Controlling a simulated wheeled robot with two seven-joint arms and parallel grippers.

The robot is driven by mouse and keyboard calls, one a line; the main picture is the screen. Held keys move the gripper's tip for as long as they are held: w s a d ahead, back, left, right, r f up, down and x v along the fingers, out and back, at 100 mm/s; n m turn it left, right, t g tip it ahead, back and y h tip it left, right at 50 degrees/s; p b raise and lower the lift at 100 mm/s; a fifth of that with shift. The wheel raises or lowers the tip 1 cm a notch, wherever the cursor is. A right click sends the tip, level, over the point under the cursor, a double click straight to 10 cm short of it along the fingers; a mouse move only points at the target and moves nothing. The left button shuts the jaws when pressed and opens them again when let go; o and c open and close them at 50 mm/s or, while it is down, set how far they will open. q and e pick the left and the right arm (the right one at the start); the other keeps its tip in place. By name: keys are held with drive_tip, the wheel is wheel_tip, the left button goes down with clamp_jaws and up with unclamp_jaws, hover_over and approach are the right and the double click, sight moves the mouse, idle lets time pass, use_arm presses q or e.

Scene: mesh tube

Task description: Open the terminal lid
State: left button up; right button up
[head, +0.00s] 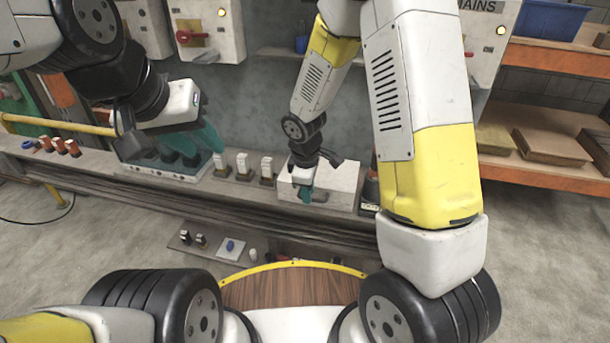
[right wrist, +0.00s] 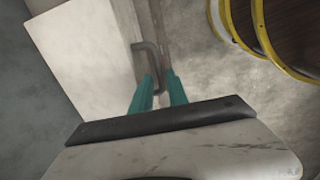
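The terminal appears to be the pale box (head: 340,183) on the long bench, right of centre; it also fills the upper left of the right wrist view (right wrist: 85,50). A bent grey handle (right wrist: 146,47) stands out from its edge. My right gripper (head: 304,192) is at the box's front. In the right wrist view its teal fingers (right wrist: 159,75) are apart, with the handle's bar between their tips; a gap shows, and contact cannot be told. My left gripper (head: 198,142) hangs over a metal panel (head: 150,168) further left, its teal fingers apparently apart and empty.
Several white-topped plugs (head: 243,166) stand on the bench between my grippers. Orange-and-white parts (head: 58,147) sit at the far left. A lower shelf (head: 190,235) holds small parts. Orange shelves (head: 520,168) stand at right.

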drive_tip(key=shift+d+f, duration=0.1)
drive_tip(key=shift+f, duration=0.25)
clamp_jaws()
idle(1.2)
